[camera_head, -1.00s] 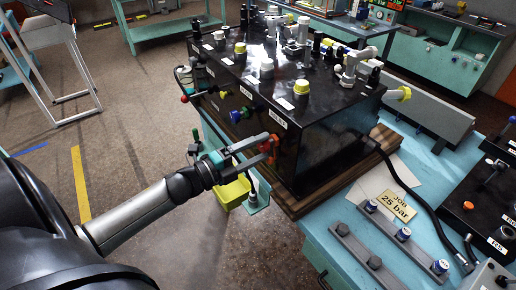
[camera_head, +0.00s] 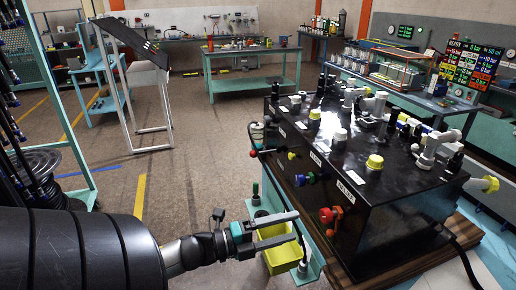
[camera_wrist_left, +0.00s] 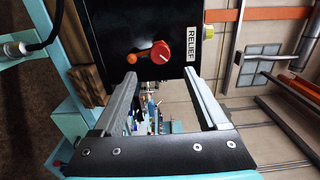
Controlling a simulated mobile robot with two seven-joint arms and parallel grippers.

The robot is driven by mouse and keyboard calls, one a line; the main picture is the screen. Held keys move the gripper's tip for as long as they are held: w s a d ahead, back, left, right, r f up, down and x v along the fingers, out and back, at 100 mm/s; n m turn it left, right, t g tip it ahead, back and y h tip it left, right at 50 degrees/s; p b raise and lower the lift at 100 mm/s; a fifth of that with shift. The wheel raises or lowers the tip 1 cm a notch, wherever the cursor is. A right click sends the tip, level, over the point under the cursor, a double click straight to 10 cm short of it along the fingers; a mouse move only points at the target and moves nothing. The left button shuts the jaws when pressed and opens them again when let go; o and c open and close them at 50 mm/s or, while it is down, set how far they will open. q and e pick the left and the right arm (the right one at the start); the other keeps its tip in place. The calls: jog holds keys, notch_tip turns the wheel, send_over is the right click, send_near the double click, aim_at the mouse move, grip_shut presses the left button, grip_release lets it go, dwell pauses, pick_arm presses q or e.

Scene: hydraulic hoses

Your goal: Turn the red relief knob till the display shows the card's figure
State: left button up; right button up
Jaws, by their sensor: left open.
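The red relief knob (camera_head: 329,215) is on the front of the black hydraulic block (camera_head: 400,220), beside the RELIEF label. It also shows in the left wrist view (camera_wrist_left: 160,50), with a white mark on its face, just beyond the fingertips. My left gripper (camera_head: 297,228) is open and empty, left of the knob and apart from it. Its two fingers (camera_wrist_left: 160,76) show spread in the wrist view. A dark display board (camera_head: 470,70) at the back right carries READY and what looks like 0 bar; the small print is hard to read. The card is out of view now.
A yellow bin (camera_head: 279,258) hangs below my left gripper. Valves and yellow caps (camera_head: 375,162) stand on the block's top. A teal workbench (camera_head: 250,70) stands far back; the floor between is clear.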

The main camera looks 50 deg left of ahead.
pick_arm(q)
jog(key=v, duration=0.6)
jog(key=shift+s, duration=0.25)
jog(key=shift+a, duration=0.1)
jog(key=s+a+f+n+g+y+b, duration=0.1)
jog(key=s+f+n+g+y+b, duration=0.3)
jog(key=f, duration=0.8)
jog(key=a+f+n+y+b, duration=0.1)
jog(key=f+n, duration=0.4)
jog(key=f, duration=0.6)
jog(key=s+a+f+n+g+y+b, duration=0.1)
jog(key=s+f+n+y+b, duration=0.3)
jog(key=f, duration=0.8)
jog(key=s+d+f+n+g+h+b, duration=0.1)
jog(key=s+d+f+n+g+b, duration=0.1)
jog(key=s+d+f+g, duration=0.3)
jog(key=s+d+f+n+g+h+b, duration=0.1)
jog(key=s+d+f+n+g, duration=0.4)
jog(key=s+d+f, duration=0.7)
notch_tip(320, 180, down, 7)
jog(key=shift+s+d+f+g+b, duration=0.1)
jog(key=shift+s+d+g+b, duration=0.25)
jog(key=shift+b, duration=0.35)
